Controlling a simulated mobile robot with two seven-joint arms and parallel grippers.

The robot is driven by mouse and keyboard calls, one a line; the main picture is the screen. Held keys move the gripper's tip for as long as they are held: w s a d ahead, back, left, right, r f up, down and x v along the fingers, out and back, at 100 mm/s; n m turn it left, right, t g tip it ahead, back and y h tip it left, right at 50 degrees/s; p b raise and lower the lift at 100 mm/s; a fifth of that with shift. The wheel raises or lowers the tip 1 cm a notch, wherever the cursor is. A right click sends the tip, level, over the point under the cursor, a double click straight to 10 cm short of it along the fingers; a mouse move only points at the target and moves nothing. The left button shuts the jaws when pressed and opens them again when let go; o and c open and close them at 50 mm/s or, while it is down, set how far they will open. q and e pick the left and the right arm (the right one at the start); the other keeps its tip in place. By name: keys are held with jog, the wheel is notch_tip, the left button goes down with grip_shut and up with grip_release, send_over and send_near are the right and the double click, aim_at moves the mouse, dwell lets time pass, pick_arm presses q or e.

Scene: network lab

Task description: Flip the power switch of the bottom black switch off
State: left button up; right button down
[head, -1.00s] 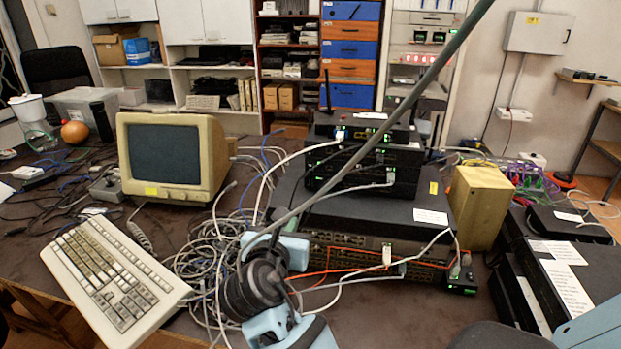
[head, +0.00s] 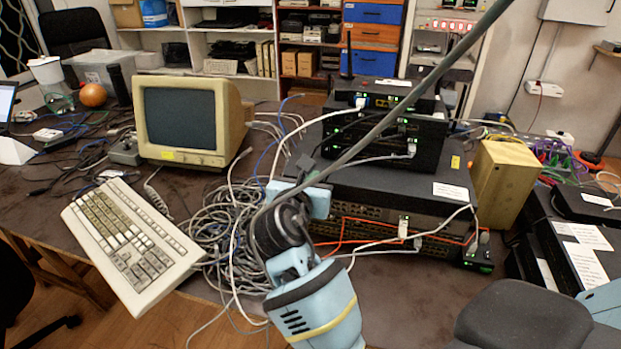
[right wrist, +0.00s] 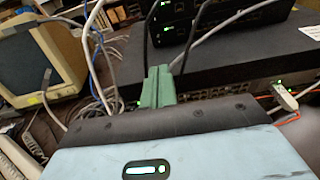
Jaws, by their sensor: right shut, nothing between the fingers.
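A stack of black network devices stands right of centre in the head view. Its bottom black switch (head: 375,233) has rows of ports, green lights and orange and white cables on its front. I cannot make out its power switch. Its front also shows, partly hidden, behind my gripper in the right wrist view (right wrist: 222,93). My right gripper (head: 304,166) is at the left end of the stack. Its green fingers (right wrist: 157,84) are shut together, with nothing between them. Whether they touch the stack is unclear. My left gripper is out of view.
A beige monitor (head: 183,118) and keyboard (head: 132,245) stand to the left. Tangled grey cables (head: 225,235) lie beside the stack. A yellowish box (head: 505,180) stands to its right. A thick grey cable (head: 400,103) crosses in front of the stack.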

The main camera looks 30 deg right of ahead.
send_near(327, 150)
jog(key=x, duration=0.5)
jog(key=shift+a+f+b, duration=0.1)
jog(key=shift+f+b, duration=0.25)
jog(key=shift+w+d+r, duration=0.15)
jog(key=shift+w+d, duration=0.4)
jog(key=shift+d, duration=0.1)
